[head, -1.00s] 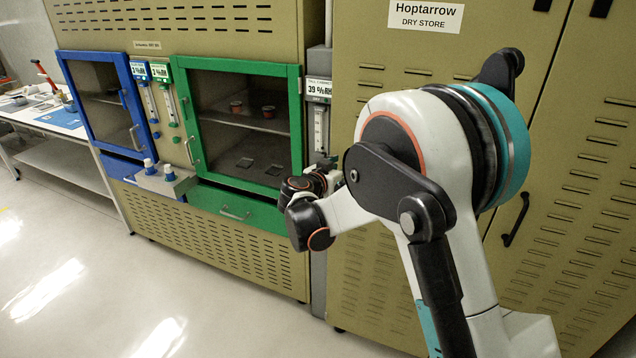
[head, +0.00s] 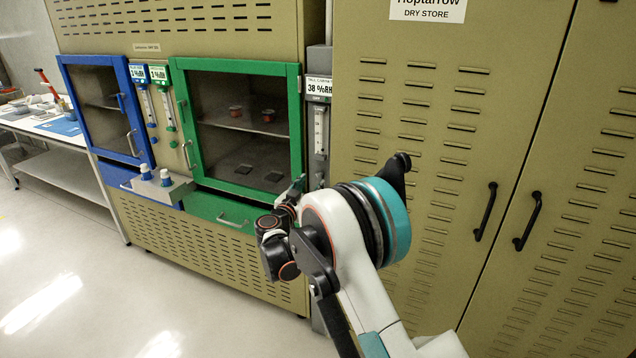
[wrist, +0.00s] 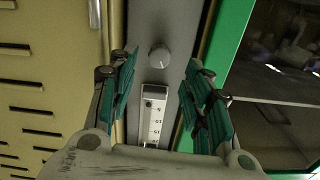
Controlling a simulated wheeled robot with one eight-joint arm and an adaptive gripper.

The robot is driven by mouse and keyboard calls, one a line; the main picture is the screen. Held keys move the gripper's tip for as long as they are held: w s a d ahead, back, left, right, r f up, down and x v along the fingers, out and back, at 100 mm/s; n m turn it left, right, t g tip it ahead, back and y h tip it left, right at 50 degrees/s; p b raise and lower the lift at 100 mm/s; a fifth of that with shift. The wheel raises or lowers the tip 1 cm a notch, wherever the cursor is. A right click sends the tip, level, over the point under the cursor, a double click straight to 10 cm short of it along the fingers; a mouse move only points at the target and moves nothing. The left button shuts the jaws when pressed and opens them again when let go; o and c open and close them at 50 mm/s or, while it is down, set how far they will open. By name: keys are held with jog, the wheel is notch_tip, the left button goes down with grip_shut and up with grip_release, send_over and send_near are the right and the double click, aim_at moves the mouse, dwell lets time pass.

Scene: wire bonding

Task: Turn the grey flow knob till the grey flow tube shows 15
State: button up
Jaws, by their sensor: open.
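The grey flow knob (wrist: 159,56) is a round grey knob on a narrow grey panel in the wrist view. The grey flow tube (wrist: 153,118), with a pale scale, lies just below it in that picture; its reading is too small to tell.
A green-framed cabinet (head: 181,130) stands left of the grey panel, with a blue-framed cabinet (head: 68,90) beyond. A tan dry store cabinet (head: 420,150) with black handles is on the right. Open floor lies in front.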

aim_at(318, 178)
jog(key=b+x, duration=0.1)
jog(key=x, duration=0.5)
jog(key=shift+w+d+b, duration=0.1)
jog(key=shift+w+b, duration=0.15)
jog(key=shift+b, duration=0.1)
grip_shut()
